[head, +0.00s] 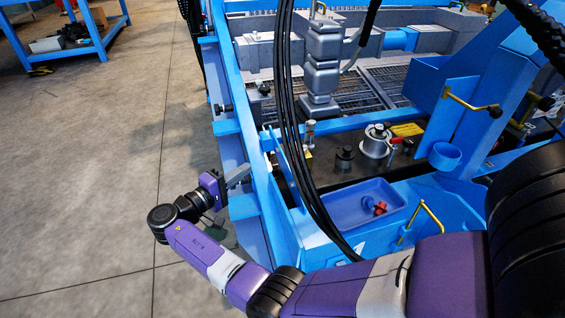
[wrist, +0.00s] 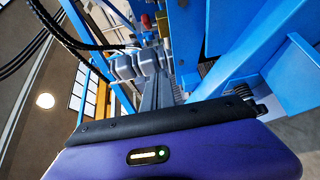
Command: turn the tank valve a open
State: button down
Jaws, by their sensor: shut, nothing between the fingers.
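My gripper (head: 240,175) is at the left side of the blue machine frame, its grey fingers shut and pointing right against or close to a blue upright. In the wrist view the purple gripper body fills the bottom, and the fingers (wrist: 155,92) run away from it. No part is clearly marked as tank valve a. A small red-handled part (head: 380,208) lies in a blue tray (head: 345,205), apart from my gripper. Another small red part (head: 396,141) is beside a silver round fitting (head: 376,140). I cannot tell if either is the valve.
Blue beams (head: 240,90) and black hanging cables (head: 290,110) stand between my gripper and the machine's inside. A grey ribbed block (head: 321,65) hangs above the grating. Yellow handles (head: 472,104) stick out at the right.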

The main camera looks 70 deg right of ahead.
aim_at(299, 156)
jog(key=s+d+g+b, duration=0.1)
jog(key=s+d, duration=0.7)
jog(key=shift+s+d+r+m, duration=0.2)
jog(key=shift+s+d+m, duration=0.1)
jog(key=shift+s, duration=0.05)
dwell(0.5)
